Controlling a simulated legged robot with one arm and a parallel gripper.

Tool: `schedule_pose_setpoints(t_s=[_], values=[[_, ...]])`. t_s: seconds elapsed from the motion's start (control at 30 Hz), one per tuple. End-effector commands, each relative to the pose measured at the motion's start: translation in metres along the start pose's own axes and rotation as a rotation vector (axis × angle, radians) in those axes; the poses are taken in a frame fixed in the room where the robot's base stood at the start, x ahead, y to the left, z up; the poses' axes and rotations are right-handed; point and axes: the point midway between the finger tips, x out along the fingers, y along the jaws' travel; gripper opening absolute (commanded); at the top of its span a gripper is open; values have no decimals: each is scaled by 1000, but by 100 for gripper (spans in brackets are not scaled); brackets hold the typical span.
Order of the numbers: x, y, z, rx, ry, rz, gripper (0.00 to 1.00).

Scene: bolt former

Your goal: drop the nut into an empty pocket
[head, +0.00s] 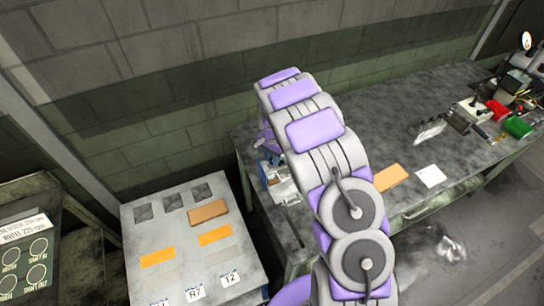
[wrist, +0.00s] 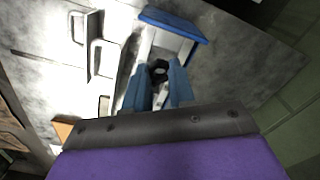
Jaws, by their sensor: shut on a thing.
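In the wrist view my gripper (wrist: 158,75) has two blue-grey fingers close around a small dark nut (wrist: 158,69). The nut sits between the fingertips, over or inside a pale tray (wrist: 146,48) with a blue edge; I cannot tell its height above it. In the head view my arm hides most of the gripper and the nut, beside the workbench's left end. No pocket can be made out surely. Three dark square patches (head: 172,203) lie in a row on the grey left table (head: 133,235); I cannot tell if they are recesses.
Pale handle-like frames (wrist: 103,56) stand left of the fingers. An orange-brown block (head: 207,212) and orange pads (head: 157,257) lie on the left table. A wall stands behind.

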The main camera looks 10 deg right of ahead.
Motion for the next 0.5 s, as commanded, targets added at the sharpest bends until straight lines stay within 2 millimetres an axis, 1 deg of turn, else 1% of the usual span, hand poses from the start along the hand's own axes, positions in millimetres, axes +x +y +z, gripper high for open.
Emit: schedule_pose_setpoints(t_s=[0.5], values=[[11,0,0,0,0,0,0]])
